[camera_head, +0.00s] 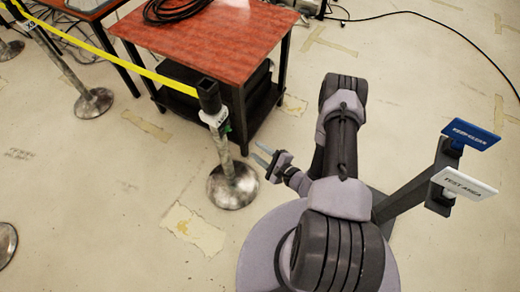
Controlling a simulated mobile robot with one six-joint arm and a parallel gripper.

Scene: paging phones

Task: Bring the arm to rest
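My arm rises from my round purple-grey base at the lower middle of the head view. It is folded, with the forearm running up the picture and the wrist turned to the left. My gripper (262,155) points left, with its two light fingers apart and nothing seen between them. It hangs just right of the near barrier post, close to it in the picture but with a visible gap. The far sides of the wrist and base are hidden by the arm links.
A red-topped table (215,45) with a black cable coil (180,8) stands behind the near barrier post (226,160). Yellow tape (120,60) runs left to another post (75,80). Blue (470,134) and white (464,184) signs stand at right. Floor at lower left is mostly clear.

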